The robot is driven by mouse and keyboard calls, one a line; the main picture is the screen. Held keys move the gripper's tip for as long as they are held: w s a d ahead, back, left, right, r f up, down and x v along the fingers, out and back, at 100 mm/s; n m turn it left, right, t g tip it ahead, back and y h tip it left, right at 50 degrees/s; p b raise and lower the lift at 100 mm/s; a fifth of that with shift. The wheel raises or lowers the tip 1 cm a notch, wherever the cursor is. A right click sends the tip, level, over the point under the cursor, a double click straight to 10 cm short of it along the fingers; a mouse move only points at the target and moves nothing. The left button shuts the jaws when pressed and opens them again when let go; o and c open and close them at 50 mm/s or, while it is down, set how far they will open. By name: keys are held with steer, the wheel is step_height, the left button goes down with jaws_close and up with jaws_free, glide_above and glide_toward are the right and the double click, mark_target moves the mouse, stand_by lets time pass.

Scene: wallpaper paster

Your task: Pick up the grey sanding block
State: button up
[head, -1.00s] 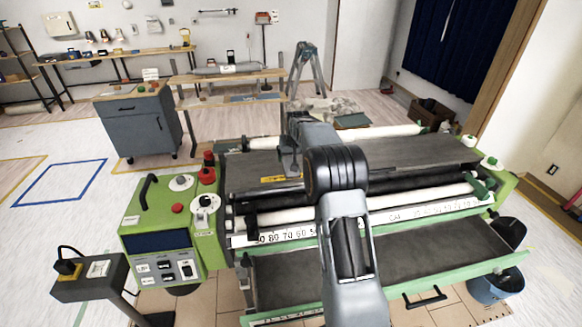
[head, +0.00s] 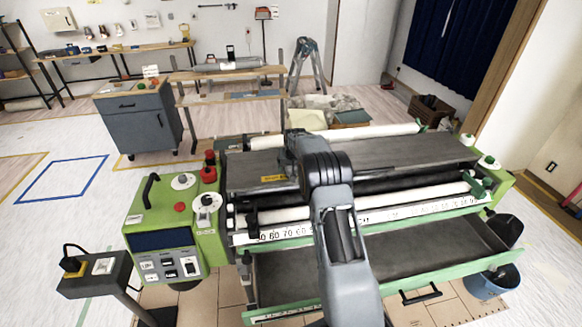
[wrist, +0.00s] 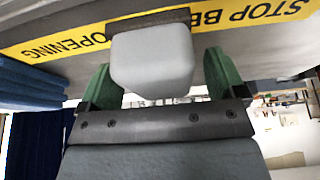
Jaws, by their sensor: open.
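The grey sanding block (wrist: 152,65), a pale grey body with a dark brown strip along one side, shows in the wrist view. Its brown side is against the dark cover, over a yellow label (wrist: 50,42). My gripper (wrist: 158,70) is open, with one green finger on each side of the block; I cannot tell if either finger touches it. In the head view my own arm hides the block and the fingers, near the yellow label on the machine's dark cover (head: 400,151).
The green pasting machine has a control box (head: 165,235) at its left and an open trough (head: 400,255) in front. White rollers run along it. A grey cabinet (head: 135,120) and a wooden workbench (head: 235,75) stand behind. A blue bucket (head: 492,281) is at the right.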

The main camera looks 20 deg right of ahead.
steer(key=shift+c, duration=0.2)
steer(key=c, duration=1)
steer(key=shift+r+b, duration=0.3)
steer(key=shift+r, duration=0.15)
step_height(320, 180, up, 2)
steer(key=shift+r+b, duration=0.1)
steer(key=shift+b, duration=0.5)
steer(key=s+r, duration=0.2)
steer(key=s+d+r+b, duration=0.1)
steer(key=s+r, duration=0.1)
steer(key=r, duration=0.1)
steer(key=shift+s+b, duration=0.15)
steer(key=shift+b, duration=0.15)
steer(key=s+r+b, duration=0.1)
steer(key=s, duration=0.2)
steer(key=s+d+r, duration=0.1)
steer(key=s+r, duration=0.1)
steer(key=s, duration=0.1)
steer(key=s+d+r+b, duration=0.1)
steer(key=s+r, duration=0.1)
steer(key=s, duration=0.1)
steer(key=shift+s+b, duration=0.25)
steer(key=shift+b, duration=0.1)
